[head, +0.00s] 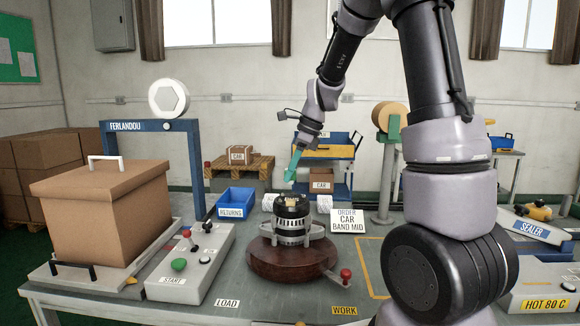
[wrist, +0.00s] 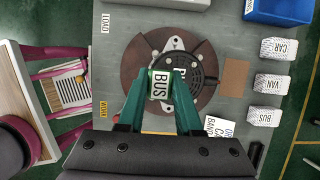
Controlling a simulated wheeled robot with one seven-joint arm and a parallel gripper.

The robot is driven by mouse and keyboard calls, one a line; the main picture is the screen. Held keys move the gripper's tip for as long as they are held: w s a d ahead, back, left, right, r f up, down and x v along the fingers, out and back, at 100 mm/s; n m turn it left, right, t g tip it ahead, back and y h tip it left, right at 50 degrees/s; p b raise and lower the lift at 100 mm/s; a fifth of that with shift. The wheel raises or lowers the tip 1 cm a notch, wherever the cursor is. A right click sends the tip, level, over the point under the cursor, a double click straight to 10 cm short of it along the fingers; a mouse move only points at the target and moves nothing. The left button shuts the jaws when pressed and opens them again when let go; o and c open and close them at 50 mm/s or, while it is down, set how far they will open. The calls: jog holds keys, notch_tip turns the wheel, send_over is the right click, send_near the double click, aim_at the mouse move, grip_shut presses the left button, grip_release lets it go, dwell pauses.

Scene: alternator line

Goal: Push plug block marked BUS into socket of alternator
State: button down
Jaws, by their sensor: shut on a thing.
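My gripper (head: 291,176) points down above the alternator (head: 291,222), its green fingers shut. In the wrist view, my gripper (wrist: 160,88) holds the plug block (wrist: 159,86), a small pale green piece with a white BUS label, between its fingertips. The alternator (wrist: 203,62) lies beneath it there, with a black round top and silvery lugs. In the head view a gap shows between the fingertips and the alternator's top. The block and fingers cover part of the alternator, and I cannot make out the socket.
The alternator sits on a round brown turntable (head: 272,266) with a red-knobbed handle (head: 345,275). An order card (head: 348,221) reads CAR BAND MID. White boxes marked CAR (wrist: 279,49), VAN (wrist: 272,84) and BUS (wrist: 264,116) stand beside. A START control box (head: 190,265) is left.

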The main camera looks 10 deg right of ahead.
aim_at(292, 180)
jog(key=shift+f, duration=1.95)
jog(key=shift+f, duration=1.25)
jog(key=c, duration=0.5)
grip_release()
jog(key=v, duration=1)
jog(key=shift+d+r, duration=0.2)
jog(key=shift+r, duration=0.15)
